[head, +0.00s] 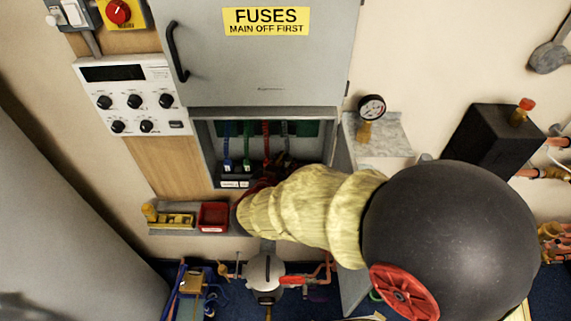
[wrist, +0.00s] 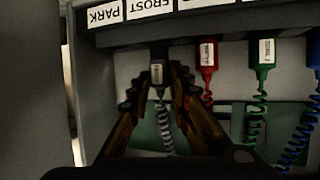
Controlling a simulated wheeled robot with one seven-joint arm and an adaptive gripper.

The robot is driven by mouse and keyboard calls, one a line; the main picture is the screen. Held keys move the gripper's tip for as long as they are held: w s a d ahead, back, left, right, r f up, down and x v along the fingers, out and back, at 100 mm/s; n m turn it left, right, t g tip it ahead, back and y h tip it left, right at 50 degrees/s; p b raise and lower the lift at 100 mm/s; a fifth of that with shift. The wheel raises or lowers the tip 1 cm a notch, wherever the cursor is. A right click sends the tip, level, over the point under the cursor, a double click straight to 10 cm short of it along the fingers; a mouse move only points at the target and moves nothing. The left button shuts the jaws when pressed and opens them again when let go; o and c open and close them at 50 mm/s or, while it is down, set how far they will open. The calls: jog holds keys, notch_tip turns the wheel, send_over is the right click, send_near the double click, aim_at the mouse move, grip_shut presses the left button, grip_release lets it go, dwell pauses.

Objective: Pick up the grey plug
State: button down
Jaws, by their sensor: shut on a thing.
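The grey plug (wrist: 156,72) is in the wrist view, a dark grey body with a small pale label and a grey coiled cord (wrist: 165,125) running from it. Its far end meets the dark socket strip (wrist: 125,36) below the FROST label; it looks seated there, not clearly apart from it. My gripper (wrist: 157,86) has one finger on each side of the plug and is shut on it. In the head view my arm hides the plug and most of the gripper at the low opening of the fuse cabinet (head: 270,100).
A red plug (wrist: 207,54), a green plug (wrist: 262,55) and a blue plug (wrist: 314,50) stand in a row to the right, with coiled cords. The cabinet's wall (wrist: 85,80) is close on the left. In the head view a red tray (head: 213,217) sits on a shelf below.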

jog(key=s+d+r+p, duration=0.5)
jog(key=s+d+r, duration=0.2)
jog(key=s+r, duration=0.4)
jog(key=shift+s+p, duration=0.4)
jog(key=shift+s, duration=0.15)
